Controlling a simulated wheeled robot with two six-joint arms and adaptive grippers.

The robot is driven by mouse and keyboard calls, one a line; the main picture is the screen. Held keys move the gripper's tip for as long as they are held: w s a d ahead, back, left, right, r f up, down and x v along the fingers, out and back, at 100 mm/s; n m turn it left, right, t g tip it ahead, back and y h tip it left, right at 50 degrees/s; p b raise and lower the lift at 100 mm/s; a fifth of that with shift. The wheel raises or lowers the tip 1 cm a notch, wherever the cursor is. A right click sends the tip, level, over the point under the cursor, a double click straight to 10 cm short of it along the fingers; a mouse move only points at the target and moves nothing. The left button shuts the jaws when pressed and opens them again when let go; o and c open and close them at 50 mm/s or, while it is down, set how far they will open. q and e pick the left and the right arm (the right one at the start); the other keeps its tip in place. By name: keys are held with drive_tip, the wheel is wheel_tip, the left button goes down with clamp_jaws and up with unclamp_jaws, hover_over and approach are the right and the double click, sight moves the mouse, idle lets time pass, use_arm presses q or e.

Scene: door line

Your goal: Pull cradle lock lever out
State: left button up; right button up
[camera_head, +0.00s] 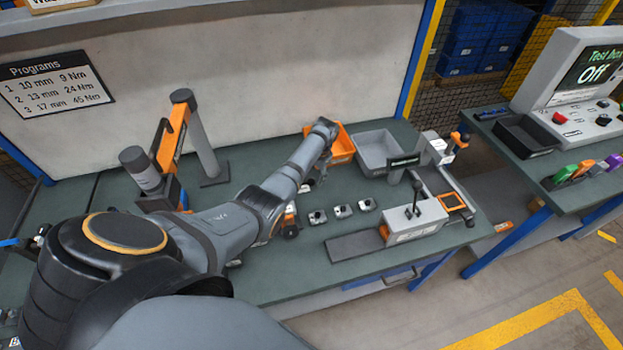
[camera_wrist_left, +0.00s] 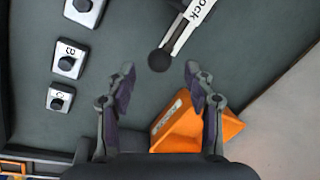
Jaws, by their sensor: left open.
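The lock lever shows in the left wrist view as a pale bar with a white label ending in "ock" and a round black knob (camera_wrist_left: 158,61) at its end. My left gripper (camera_wrist_left: 160,76) is open and empty, its two fingertips apart on either side of the knob in the picture. The gap in depth to the knob cannot be told. In the head view my left gripper (camera_head: 322,174) points down over the bench, in front of the orange bin. The cradle is mostly hidden there behind my left arm. My right gripper is not in view.
An orange bin (camera_wrist_left: 190,128) lies close to the gripper, with a grey bin (camera_head: 378,150) to its right in the head view. Several small knobbed blocks (camera_head: 343,211) stand in a row on the green bench. A grey fixture with a lever (camera_head: 415,221) stands farther right.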

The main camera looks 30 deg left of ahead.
sight(312, 180)
use_arm(q)
drive_tip(key=f, duration=0.3)
drive_tip(key=shift+w+a+f, duration=0.1)
drive_tip(key=shift+a+f, duration=0.2)
drive_tip(key=shift+a, duration=0.05)
drive_tip(key=shift+c, duration=0.4)
drive_tip(key=c, duration=0.9)
clamp_jaws()
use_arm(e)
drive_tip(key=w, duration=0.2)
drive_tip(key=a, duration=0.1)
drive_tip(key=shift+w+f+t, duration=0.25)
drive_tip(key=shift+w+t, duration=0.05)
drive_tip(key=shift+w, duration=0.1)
